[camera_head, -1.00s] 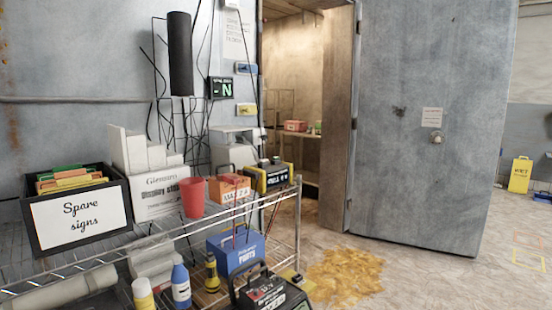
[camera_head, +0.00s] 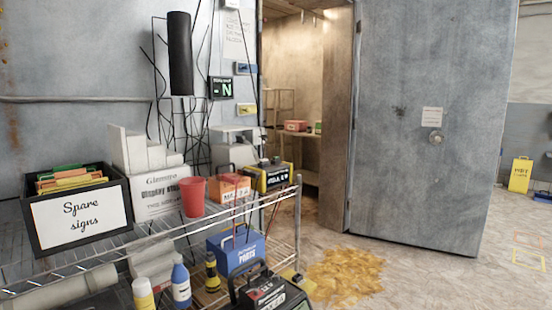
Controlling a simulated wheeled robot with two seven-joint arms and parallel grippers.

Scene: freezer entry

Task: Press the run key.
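No key marked run can be made out in the head view. On the wall left of the open doorway hangs a small dark display (camera_head: 221,88) with a green glowing sign. A yellow and black device (camera_head: 268,176) stands at the right end of the shelf top. Neither of my grippers is in view.
A wire shelf (camera_head: 298,215) fills the lower left, with a spare signs box (camera_head: 80,217), a red cup (camera_head: 193,196) and a blue parts box (camera_head: 236,250). A grey door (camera_head: 430,130) stands open. A yellow-brown spill (camera_head: 345,275) lies on the floor. Floor at right is mostly clear.

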